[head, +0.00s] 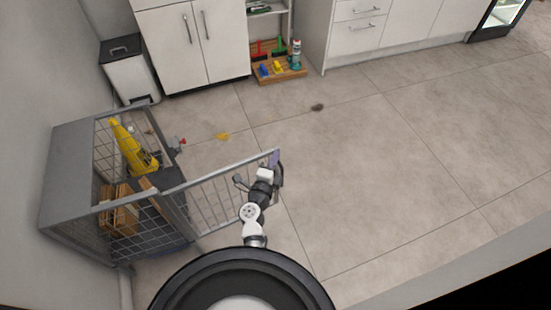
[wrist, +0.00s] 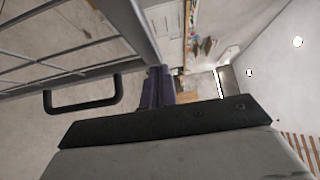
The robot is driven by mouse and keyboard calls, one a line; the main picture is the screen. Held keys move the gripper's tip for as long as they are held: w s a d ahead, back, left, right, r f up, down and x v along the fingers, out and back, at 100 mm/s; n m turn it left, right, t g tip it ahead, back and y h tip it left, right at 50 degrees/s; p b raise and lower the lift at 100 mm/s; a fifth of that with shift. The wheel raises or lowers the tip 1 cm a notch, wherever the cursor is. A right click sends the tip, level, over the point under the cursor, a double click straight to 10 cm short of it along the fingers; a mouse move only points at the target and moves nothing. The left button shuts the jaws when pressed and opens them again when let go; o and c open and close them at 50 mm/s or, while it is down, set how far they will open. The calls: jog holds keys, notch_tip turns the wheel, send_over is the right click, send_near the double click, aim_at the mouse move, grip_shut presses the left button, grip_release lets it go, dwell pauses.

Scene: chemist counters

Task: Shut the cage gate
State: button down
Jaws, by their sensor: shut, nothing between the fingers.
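The grey wire cage (head: 62,160) stands against the wall at the left in the head view. Its barred gate (head: 222,184) is swung open and reaches out to the right over the floor. The gate also fills the upper left of the wrist view (wrist: 130,28), with its black handle (wrist: 85,107) below the bars. My gripper (head: 276,166) is at the gate's free end. Its purple fingers (wrist: 158,84) are shut and empty, close beside the gate's end post. I cannot tell whether they touch it. The handle is not between the fingers.
A yellow object (head: 132,145) and brown boxes (head: 118,212) are inside the cage. A white bin (head: 130,78) stands behind it. White cabinets (head: 190,45) and a wooden tray (head: 280,75) are at the back. The floor to the right is mostly clear, with a small dark lump (head: 317,107).

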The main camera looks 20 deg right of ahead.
jog(key=w+a+n+t+y+b, duration=0.1)
jog(key=w+a+n+y+b, duration=0.25)
jog(key=w, duration=0.45)
jog(key=w+a+n+t+y+b, duration=0.1)
jog(key=w+a+n+y+b, duration=0.15)
jog(key=w+y, duration=0.4)
jog(key=w+a+n+t+y+b, duration=0.2)
jog(key=w+a+n+b, duration=0.15)
jog(key=w, duration=0.55)
jog(key=w+a+n+g+y+b, duration=0.2)
jog(key=w+a+y+b, duration=0.3)
jog(key=a+b, duration=0.4)
jog(key=w+a+n+g+y+b, duration=0.2)
jog(key=w+a+n+y+b, duration=0.2)
jog(key=a+b, duration=0.6)
jog(key=shift+w+a+g+y, duration=0.4)
jog(key=shift+w+a+y, duration=0.45)
jog(key=shift+a, duration=2.05)
